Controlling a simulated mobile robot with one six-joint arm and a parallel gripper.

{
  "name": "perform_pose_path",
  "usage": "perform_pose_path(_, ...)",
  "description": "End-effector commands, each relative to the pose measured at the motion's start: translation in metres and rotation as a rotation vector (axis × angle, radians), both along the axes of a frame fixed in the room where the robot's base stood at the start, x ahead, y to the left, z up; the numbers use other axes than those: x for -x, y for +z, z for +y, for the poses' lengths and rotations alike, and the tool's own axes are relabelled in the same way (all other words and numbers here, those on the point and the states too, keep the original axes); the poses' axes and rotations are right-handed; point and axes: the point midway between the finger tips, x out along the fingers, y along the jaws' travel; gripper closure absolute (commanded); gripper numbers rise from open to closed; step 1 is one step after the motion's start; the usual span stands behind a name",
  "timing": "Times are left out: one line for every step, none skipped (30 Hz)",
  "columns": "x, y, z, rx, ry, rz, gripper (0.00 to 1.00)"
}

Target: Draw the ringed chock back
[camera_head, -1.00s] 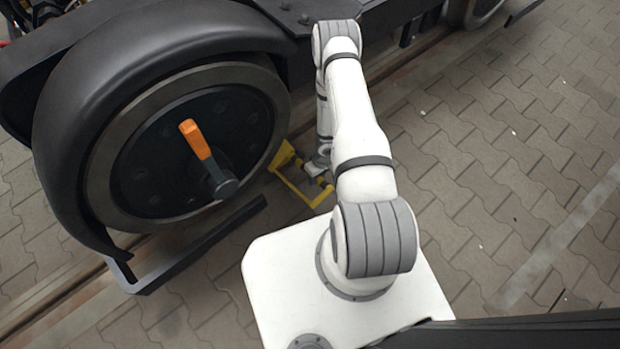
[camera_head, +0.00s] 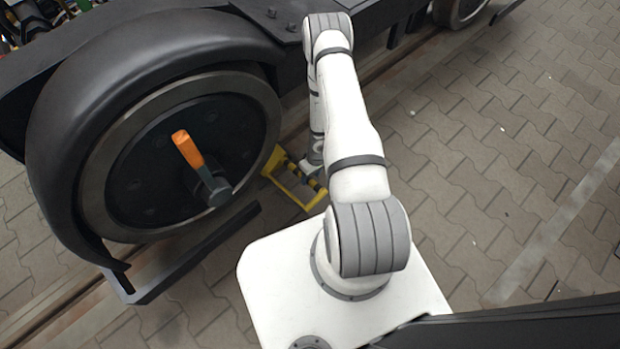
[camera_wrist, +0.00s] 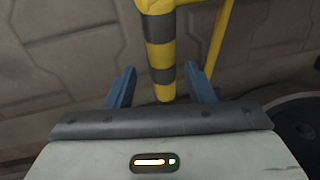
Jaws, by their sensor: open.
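The yellow chock (camera_head: 277,162) stands on the paving against the right lower side of the large wheel, with a yellow tube frame on its near side. A yellow and black striped bar of it (camera_wrist: 160,57) runs down the middle of the wrist view. My gripper (camera_wrist: 160,76) is open, with one blue finger on each side of the bar's lower end. Gaps show between the bar and both fingers. In the head view my gripper (camera_head: 313,168) is small and partly hidden by my arm, at the chock's right side. I cannot make out a separate ring.
The wheel (camera_head: 105,165) has a black guard over it and an orange-handled lever (camera_head: 188,150) at its hub. A dark bar (camera_head: 195,255) lies low along the wheel's near side. Open paving (camera_head: 480,170) lies to the right.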

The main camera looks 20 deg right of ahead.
Motion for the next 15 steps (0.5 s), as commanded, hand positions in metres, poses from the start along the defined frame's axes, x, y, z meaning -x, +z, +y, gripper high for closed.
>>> perform_pose_path(-0.001, 0.015, -0.002, 0.001, 0.0, -0.001, 0.51)
perform_pose_path(-0.001, 0.019, -0.003, 0.001, 0.001, -0.001, 0.51)
perform_pose_path(-0.001, 0.026, -0.004, 0.001, -0.001, -0.001, 0.51)
perform_pose_path(-0.001, 0.03, -0.005, 0.001, 0.0, -0.001, 0.51)
perform_pose_path(-0.001, 0.033, -0.006, 0.001, 0.0, 0.0, 0.51)
perform_pose_path(-0.001, 0.037, -0.006, 0.001, -0.001, 0.0, 0.51)
perform_pose_path(-0.001, 0.039, -0.007, 0.001, 0.0, 0.0, 0.51)
perform_pose_path(-0.001, 0.041, -0.008, 0.001, 0.0, -0.001, 0.51)
perform_pose_path(-0.001, 0.043, -0.008, 0.001, -0.001, -0.001, 0.51)
perform_pose_path(-0.001, 0.044, -0.009, 0.001, -0.002, -0.001, 0.51)
perform_pose_path(-0.001, 0.044, -0.009, 0.001, -0.002, -0.001, 0.51)
perform_pose_path(-0.001, 0.044, -0.009, 0.001, -0.002, 0.0, 0.51)
perform_pose_path(-0.001, 0.044, -0.009, 0.001, -0.002, 0.0, 0.51)
perform_pose_path(-0.001, 0.044, -0.009, 0.001, -0.002, 0.0, 0.51)
perform_pose_path(-0.001, 0.044, -0.009, 0.001, -0.002, 0.0, 0.51)
